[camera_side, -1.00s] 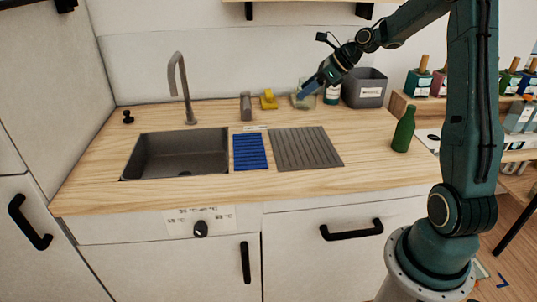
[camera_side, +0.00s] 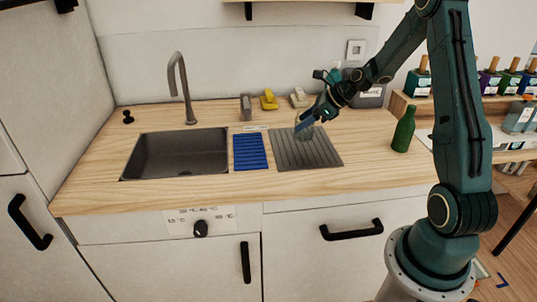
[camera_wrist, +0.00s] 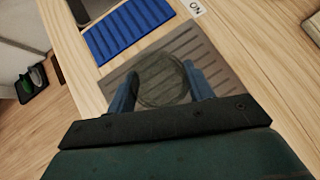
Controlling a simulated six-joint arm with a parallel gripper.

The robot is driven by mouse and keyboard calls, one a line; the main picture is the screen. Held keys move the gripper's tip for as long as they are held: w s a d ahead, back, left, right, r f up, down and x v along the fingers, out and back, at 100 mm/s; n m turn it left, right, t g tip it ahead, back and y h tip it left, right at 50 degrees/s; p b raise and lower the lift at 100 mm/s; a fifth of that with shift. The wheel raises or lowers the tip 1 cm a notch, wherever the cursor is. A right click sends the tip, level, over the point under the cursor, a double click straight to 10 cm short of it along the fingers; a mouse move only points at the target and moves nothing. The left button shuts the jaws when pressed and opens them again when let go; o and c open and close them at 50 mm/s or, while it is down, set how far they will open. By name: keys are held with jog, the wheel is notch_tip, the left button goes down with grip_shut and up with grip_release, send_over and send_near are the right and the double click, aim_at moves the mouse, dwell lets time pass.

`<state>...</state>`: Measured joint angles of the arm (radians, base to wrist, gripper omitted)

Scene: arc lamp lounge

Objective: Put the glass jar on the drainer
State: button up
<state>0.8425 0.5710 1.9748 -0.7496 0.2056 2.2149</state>
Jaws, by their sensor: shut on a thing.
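The glass jar (camera_side: 303,130) is clear and hard to make out in the side view. In the wrist view the jar (camera_wrist: 162,80) shows as a round see-through outline between my two blue fingers. My gripper (camera_side: 304,125) is shut on the jar and is over the back right part of the drainer. The drainer (camera_side: 318,158) is a grey ribbed panel in the worktop, and it also shows in the wrist view (camera_wrist: 205,50) behind the jar. I cannot tell whether the jar touches the drainer.
A blue ribbed mat (camera_side: 250,152) lies left of the drainer, beside the sink (camera_side: 175,155) and its tap (camera_side: 183,90). A green bottle (camera_side: 404,130) stands to the right. A yellow item (camera_side: 268,100) and a grey bin (camera_side: 372,95) are at the back.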

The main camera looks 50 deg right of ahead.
jog(key=shift+f, duration=1.4)
jog(key=shift+f, duration=0.1)
jog(key=o, duration=1.3)
jog(key=shift+o, duration=0.2)
jog(key=shift+r, duration=0.2)
jog(key=v, duration=1.2)
